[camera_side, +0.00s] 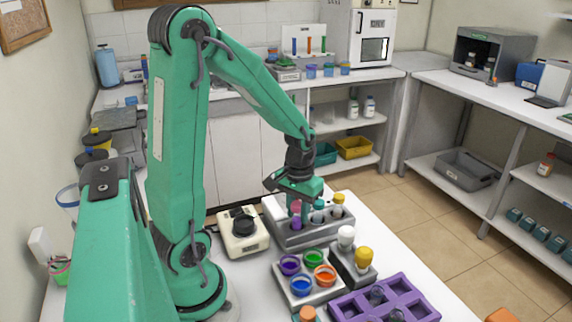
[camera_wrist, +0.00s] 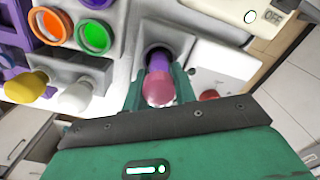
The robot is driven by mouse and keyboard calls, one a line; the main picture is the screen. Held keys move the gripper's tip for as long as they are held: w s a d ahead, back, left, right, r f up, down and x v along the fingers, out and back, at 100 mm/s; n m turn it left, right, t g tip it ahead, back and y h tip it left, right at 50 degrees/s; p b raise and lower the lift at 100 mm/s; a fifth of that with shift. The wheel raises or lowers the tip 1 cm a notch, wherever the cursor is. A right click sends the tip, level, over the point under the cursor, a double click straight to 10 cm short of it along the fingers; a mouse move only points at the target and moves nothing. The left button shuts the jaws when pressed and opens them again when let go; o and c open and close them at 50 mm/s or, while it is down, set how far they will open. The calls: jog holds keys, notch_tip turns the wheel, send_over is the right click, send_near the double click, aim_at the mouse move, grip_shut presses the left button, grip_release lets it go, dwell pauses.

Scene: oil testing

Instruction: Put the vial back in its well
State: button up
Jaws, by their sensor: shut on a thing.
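The vial has a pink cap and a purple body. It shows in the side view (camera_side: 296,208) and, from its cap end, in the wrist view (camera_wrist: 160,88). My gripper is shut on it in the side view (camera_side: 300,203), and its green fingers sit on both sides of it in the wrist view (camera_wrist: 160,93). The grey rack (camera_side: 300,237) lies beneath. In the wrist view the vial's far end lines up with a dark round well (camera_wrist: 156,52). I cannot tell whether its tip is inside. Vials with a grey-blue cap (camera_side: 318,212) and a yellow cap (camera_side: 339,201) stand in the rack.
A beige device (camera_side: 242,240) with a black top stands left of the rack. In front are a tray of coloured cups (camera_side: 313,298), white (camera_side: 346,237) and yellow-topped (camera_side: 363,258) items, and a purple tray (camera_side: 424,312). A red object (camera_wrist: 208,95) lies near my right finger.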

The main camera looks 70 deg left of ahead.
jog(key=shift+f, duration=0.3)
dwell(0.9)
jog(key=o, duration=1)
jog(key=shift+r, duration=3.95)
jog(key=s+d+r+m+t, duration=0.2)
jog(key=d+r, duration=0.1)
jog(key=d, duration=0.1)
jog(key=s+d+r+m+t, duration=0.1)
jog(key=s+d+r+m, duration=0.1)
jog(key=d+r, duration=0.1)
jog(key=s+d+r+m+t, duration=0.2)
jog(key=d+r, duration=0.1)
jog(key=d, duration=0.1)
jog(key=shift+d+t, duration=0.3)
jog(key=shift+d, duration=0.05)
